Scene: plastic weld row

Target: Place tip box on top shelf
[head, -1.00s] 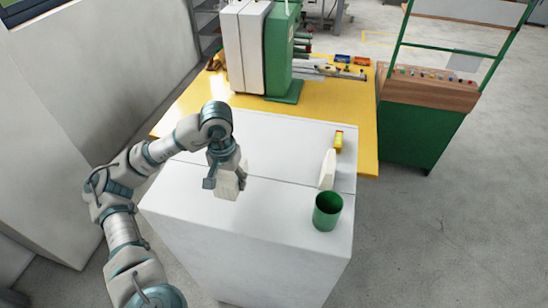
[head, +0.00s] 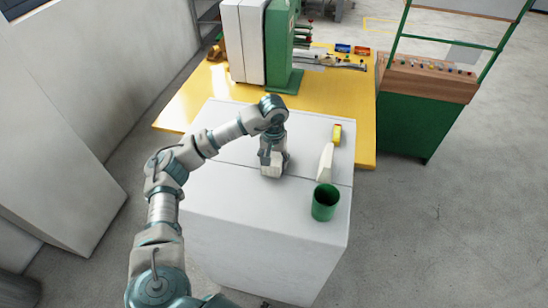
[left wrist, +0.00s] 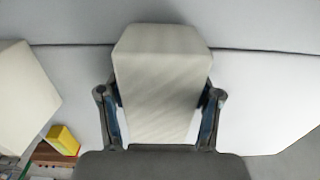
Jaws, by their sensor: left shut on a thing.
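My left gripper (head: 270,160) is shut on a cream box, the tip box (head: 274,170), over the white cabinet top (head: 230,185). In the left wrist view the tip box (left wrist: 160,75) sits between the two fingers of my left gripper (left wrist: 160,115), one on each side. I cannot tell whether its underside touches the cabinet top. In the head view the gripper hides part of the box. My right gripper is not in view.
A cream wedge-shaped piece (head: 325,163), a yellow block (head: 337,134) and a green cup (head: 325,202) stand on the cabinet's right side. Behind is a yellow table (head: 335,110) with a green and white machine (head: 280,50). The cabinet's front left top is clear.

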